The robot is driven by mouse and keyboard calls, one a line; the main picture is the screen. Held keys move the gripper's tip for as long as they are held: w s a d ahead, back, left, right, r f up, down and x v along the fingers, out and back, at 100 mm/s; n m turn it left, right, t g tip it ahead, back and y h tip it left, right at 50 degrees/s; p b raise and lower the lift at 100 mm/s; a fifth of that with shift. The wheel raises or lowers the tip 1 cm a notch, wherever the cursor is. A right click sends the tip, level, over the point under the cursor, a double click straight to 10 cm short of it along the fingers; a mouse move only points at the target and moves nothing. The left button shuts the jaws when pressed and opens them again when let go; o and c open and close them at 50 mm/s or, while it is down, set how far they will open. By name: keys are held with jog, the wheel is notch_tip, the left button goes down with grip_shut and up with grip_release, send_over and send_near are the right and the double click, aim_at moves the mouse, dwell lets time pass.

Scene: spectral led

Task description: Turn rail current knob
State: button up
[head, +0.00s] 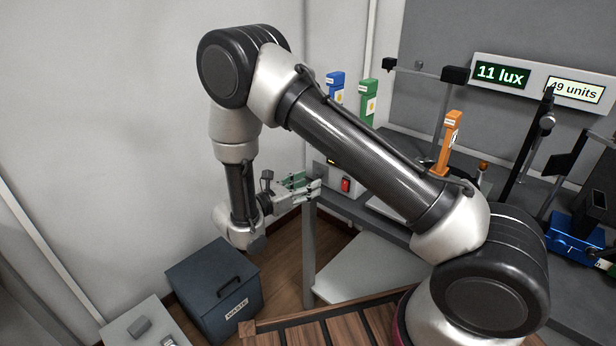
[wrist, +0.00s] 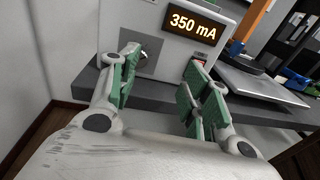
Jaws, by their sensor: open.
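The current supply box (wrist: 170,52) is a pale grey unit on the dark bench, with a lit display (wrist: 193,26) reading 350 mA. A grey round part (wrist: 148,46), seemingly the rail current knob, shows on its front face, partly covered by the left finger. A red switch (wrist: 201,57) sits below the display, near the right finger. My gripper (wrist: 163,68) is open and empty in front of the box, with its green-padded fingers wide apart. Contact with the knob cannot be told. In the head view my gripper (head: 314,186) is just left of the box (head: 356,200), and the knob is hidden.
A dark waste bin (head: 211,287) stands on the floor below my arm. Blue (head: 335,84), green (head: 368,98) and orange (head: 449,140) upright pieces stand at the back. Displays there read 11 lux (head: 501,74) and 49 units (head: 574,91). The bench edge (wrist: 260,110) runs below the box.

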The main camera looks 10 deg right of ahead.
aim_at(316, 175)
jog(key=shift+n+t, duration=0.8)
jog(key=shift+t, duration=0.1)
jog(key=w+d, duration=0.1)
jog(key=w+d+f, duration=0.1)
jog(key=w, duration=0.1)
jog(key=w+d, duration=0.2)
jog(key=shift+w+f, duration=0.2)
jog(key=shift+w, duration=0.05)
jog(key=c, duration=1.1)
